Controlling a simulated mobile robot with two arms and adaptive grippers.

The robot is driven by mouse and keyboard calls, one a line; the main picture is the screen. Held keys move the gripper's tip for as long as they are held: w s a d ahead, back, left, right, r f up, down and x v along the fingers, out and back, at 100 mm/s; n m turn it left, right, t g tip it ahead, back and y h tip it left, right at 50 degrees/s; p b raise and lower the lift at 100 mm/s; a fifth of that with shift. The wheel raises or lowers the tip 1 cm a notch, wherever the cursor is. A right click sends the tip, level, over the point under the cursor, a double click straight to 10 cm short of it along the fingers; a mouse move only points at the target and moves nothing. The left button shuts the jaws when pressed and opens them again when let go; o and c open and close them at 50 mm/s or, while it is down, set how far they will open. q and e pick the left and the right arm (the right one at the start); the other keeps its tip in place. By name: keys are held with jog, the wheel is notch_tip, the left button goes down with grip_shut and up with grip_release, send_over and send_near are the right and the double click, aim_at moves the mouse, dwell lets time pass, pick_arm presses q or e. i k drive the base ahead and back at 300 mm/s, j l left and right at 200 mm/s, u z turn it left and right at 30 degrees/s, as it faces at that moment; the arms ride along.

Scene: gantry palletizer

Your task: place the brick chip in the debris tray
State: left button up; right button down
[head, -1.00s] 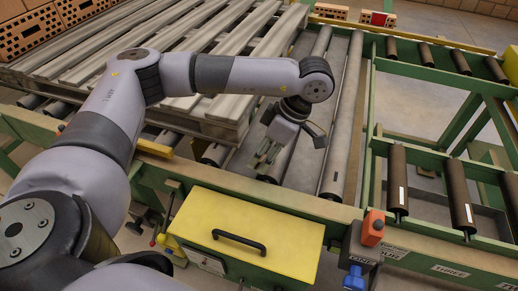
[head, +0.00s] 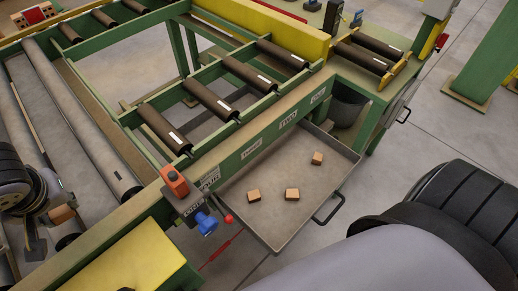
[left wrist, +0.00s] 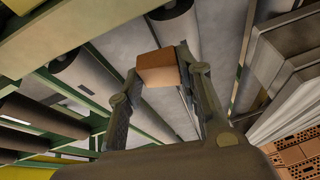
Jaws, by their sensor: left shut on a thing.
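The brick chip (left wrist: 158,70) is a small orange-brown block held between the two fingers of my left gripper (left wrist: 165,80) in the left wrist view. In the head view the chip (head: 62,214) shows at the left edge, beside my left gripper (head: 45,225), over the grey rollers. The debris tray (head: 285,238) is a shallow grey metal tray with a black handle, below the green conveyor frame at the centre. Several small brick pieces (head: 292,194) lie in it, spread apart. The tray is well to the right of my left gripper. My right gripper is not in view.
A green rail with labels (head: 250,148) runs between the rollers and the tray. A post with an orange box (head: 174,183) and a blue knob (head: 206,222) stands left of the tray. A yellow cover (head: 150,268) is at lower left. My own dark arm part is at lower right.

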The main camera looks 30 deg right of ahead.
aim_at(276, 215)
jog(key=k+l+z, duration=0.1)
jog(key=l, duration=0.25)
jog(key=k+l+z, duration=0.1)
jog(key=k+l, duration=0.15)
jog(key=l, duration=0.15)
jog(key=k+l+z, duration=0.1)
jog(key=l, duration=0.25)
jog(key=k+l+z, duration=0.1)
jog(key=k+l, duration=0.15)
jog(key=l, duration=0.15)
jog(key=k+l+z, duration=0.1)
jog(key=l, duration=0.35)
jog(key=k+l+z, duration=0.1)
jog(key=l, duration=0.3)
